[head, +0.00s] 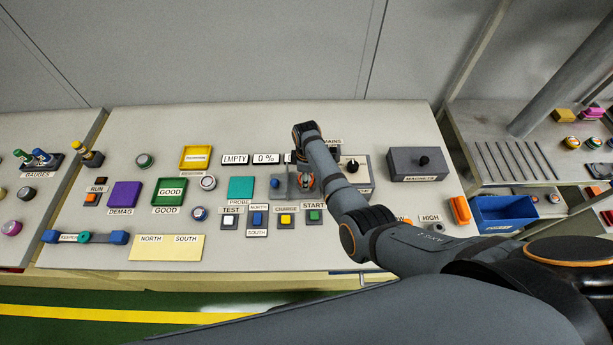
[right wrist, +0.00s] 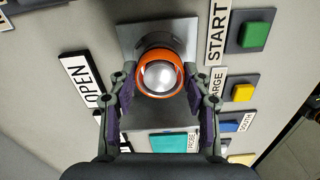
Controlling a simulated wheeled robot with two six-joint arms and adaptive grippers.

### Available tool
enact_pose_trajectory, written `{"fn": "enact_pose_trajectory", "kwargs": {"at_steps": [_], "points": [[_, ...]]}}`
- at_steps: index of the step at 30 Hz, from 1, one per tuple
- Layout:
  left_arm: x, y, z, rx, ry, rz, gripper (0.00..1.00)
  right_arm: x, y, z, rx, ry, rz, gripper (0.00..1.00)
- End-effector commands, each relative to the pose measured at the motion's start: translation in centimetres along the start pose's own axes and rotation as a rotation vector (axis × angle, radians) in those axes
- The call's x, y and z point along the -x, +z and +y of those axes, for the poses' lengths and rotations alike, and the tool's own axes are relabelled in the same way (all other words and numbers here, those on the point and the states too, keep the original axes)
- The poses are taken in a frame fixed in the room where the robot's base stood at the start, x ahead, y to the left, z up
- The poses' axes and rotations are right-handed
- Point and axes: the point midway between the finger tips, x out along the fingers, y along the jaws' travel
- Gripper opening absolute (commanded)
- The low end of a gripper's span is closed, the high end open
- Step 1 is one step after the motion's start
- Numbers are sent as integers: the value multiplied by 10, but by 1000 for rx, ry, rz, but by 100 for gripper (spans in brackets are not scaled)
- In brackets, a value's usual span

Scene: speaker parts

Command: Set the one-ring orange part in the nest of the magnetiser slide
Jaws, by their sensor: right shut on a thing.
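The orange part (right wrist: 143,83), with one ring visible around a silver dome, sits between the fingers of my right gripper (right wrist: 161,82) in the right wrist view. The fingers press on it from both sides. A grey plate of the magnetiser slide (right wrist: 128,38) shows behind and below the part. I cannot tell whether the part touches the nest or is just above it; the nest itself is hidden. In the head view the orange part (head: 306,181) is small and partly covered by my right gripper (head: 305,184), at the slide. My left gripper is not in view.
START (right wrist: 253,35), CHARGE (right wrist: 243,92) and NORTH/SOUTH buttons line up in front of the slide. An OPEN label (right wrist: 83,84) and a teal PROBE pad (head: 240,188) lie close by. A grey block (head: 418,163) stands to the right, with a blue bin (head: 503,214) beyond.

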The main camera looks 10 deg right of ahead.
Motion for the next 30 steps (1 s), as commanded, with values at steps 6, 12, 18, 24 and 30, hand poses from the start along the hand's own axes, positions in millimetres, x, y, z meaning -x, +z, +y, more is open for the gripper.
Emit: {"fn": "enact_pose_trajectory", "kwargs": {"at_steps": [6,12,18,24,30], "points": [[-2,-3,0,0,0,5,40,-2,0,0,0,1,0,0],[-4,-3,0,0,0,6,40,-6,0,1,0,1,1,0],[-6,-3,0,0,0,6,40,-10,0,1,0,1,1,0],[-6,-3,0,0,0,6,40,-10,0,0,0,1,1,72],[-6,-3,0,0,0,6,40,-10,0,0,0,0,0,75]]}}
